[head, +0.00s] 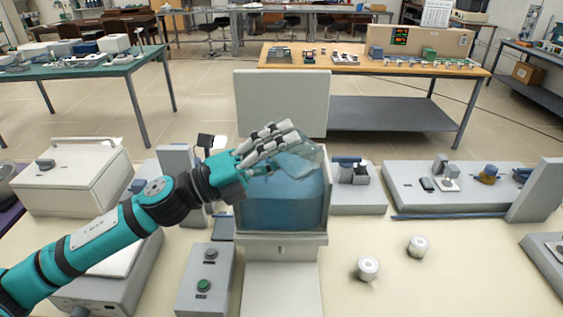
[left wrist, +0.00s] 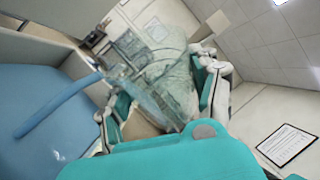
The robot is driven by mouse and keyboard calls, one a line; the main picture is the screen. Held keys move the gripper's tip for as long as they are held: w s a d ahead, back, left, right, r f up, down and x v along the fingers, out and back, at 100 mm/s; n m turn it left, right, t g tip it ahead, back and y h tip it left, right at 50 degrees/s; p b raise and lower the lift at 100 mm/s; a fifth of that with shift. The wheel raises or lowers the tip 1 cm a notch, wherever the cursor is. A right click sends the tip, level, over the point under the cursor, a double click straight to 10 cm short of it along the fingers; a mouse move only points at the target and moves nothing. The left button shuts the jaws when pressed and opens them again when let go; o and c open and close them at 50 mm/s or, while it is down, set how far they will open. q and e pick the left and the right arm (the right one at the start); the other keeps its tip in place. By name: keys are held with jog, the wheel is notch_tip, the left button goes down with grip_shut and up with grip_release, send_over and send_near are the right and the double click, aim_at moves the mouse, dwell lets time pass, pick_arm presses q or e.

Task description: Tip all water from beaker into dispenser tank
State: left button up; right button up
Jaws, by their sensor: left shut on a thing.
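My left gripper (head: 284,141) is over the open top of the dispenser tank and shut on a clear glass beaker (head: 302,155). The beaker is tilted well over, above the right part of the tank. The dispenser tank (head: 285,212) is a clear box on a pale stand, with blue water filling much of it. In the left wrist view the beaker (left wrist: 170,72) lies between the fingers, and blue water (left wrist: 35,100) shows at left. I cannot tell whether water is left in the beaker. My right gripper is not in view.
A pale upright panel (head: 281,102) stands behind the tank. Two small white jars (head: 368,268) are on the bench to the right. A grey control box (head: 206,282) with a green button is at front left. A white box (head: 72,178) stands farther left. Bare bench lies around the jars.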

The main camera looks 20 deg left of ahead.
pick_arm(q)
jog(key=shift+r+n, duration=0.15)
jog(key=shift+n, duration=0.45)
jog(key=shift+w+a+r+n+t, duration=0.15)
jog(key=shift+n+t, duration=0.15)
jog(key=shift+t, duration=0.2)
jog(key=shift+a+r+n, duration=0.1)
jog(key=shift+n, duration=0.5)
dwell(0.6)
jog(key=m, duration=0.1)
jog(key=m+g+p, duration=0.1)
jog(key=m, duration=0.1)
jog(key=shift+d, duration=0.25)
jog(key=shift+s+d+f+m+g, duration=0.1)
jog(key=shift+s+f+m+g, duration=0.1)
jog(key=shift+f+m+g, duration=0.45)
jog(key=shift+s+d+m, duration=0.1)
jog(key=shift+m, duration=0.35)
